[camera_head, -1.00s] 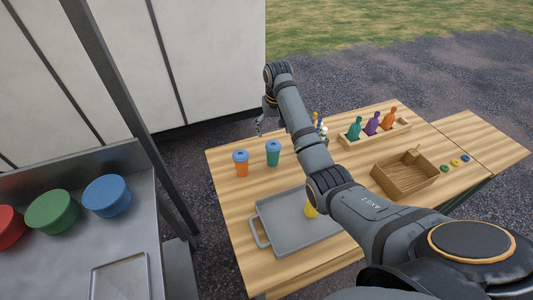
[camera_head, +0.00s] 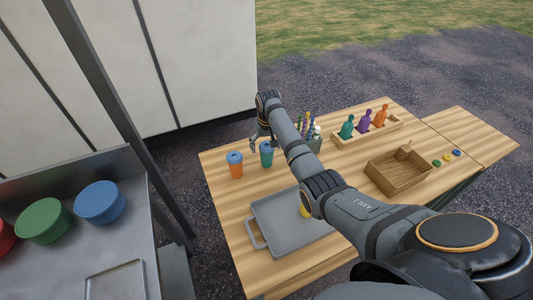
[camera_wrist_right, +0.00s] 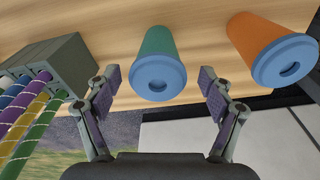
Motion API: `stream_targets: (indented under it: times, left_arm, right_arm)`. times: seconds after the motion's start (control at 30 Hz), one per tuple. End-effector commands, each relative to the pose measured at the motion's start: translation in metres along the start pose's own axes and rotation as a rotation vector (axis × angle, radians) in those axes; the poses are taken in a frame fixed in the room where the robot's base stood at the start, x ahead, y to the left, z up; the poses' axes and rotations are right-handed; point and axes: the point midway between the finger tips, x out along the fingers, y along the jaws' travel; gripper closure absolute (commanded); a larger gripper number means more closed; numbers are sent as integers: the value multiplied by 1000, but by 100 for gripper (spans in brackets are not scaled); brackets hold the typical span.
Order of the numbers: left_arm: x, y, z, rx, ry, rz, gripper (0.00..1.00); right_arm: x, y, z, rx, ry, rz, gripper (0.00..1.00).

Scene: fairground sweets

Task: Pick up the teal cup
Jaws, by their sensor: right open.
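The teal cup (camera_head: 267,159) with a blue lid stands upright on the wooden table near its far left edge. My right gripper (camera_head: 257,141) is open and empty, close above and beside the cup's lid in the head view. In the right wrist view the teal cup (camera_wrist_right: 158,42) shows between the two spread fingers of my right gripper (camera_wrist_right: 160,78), its lid toward the camera. I cannot tell whether the fingers reach around it. My left gripper is out of view.
An orange cup (camera_head: 235,170) with a blue lid stands close left of the teal one. A grey holder (camera_wrist_right: 55,65) with striped sticks is on the other side.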

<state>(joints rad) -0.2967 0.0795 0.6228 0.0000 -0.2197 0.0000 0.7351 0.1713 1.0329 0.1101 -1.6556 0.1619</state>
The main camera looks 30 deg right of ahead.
Motion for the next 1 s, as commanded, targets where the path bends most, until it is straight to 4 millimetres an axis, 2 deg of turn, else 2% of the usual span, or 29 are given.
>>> stream_targets:
  times: [0.03, 0.1, 0.2, 0.43, 0.9, 1.0]
  left_arm:
    - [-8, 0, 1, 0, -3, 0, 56]
    - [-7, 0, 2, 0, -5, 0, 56]
    - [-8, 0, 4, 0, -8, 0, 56]
    - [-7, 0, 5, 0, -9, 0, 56]
    - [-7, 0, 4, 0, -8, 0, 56]
    - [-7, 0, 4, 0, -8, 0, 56]
  right_arm:
    - [5, 2, 0, 1, -4, 1, 19]
    - [18, 1, 0, 0, -2, 0, 19]
    - [27, 2, 0, -1, -1, 1, 19]
    - [30, 2, 0, -1, 2, 0, 19]
    - [29, 2, 0, -1, 1, 0, 82]
    - [29, 1, -1, -1, 2, 0, 85]
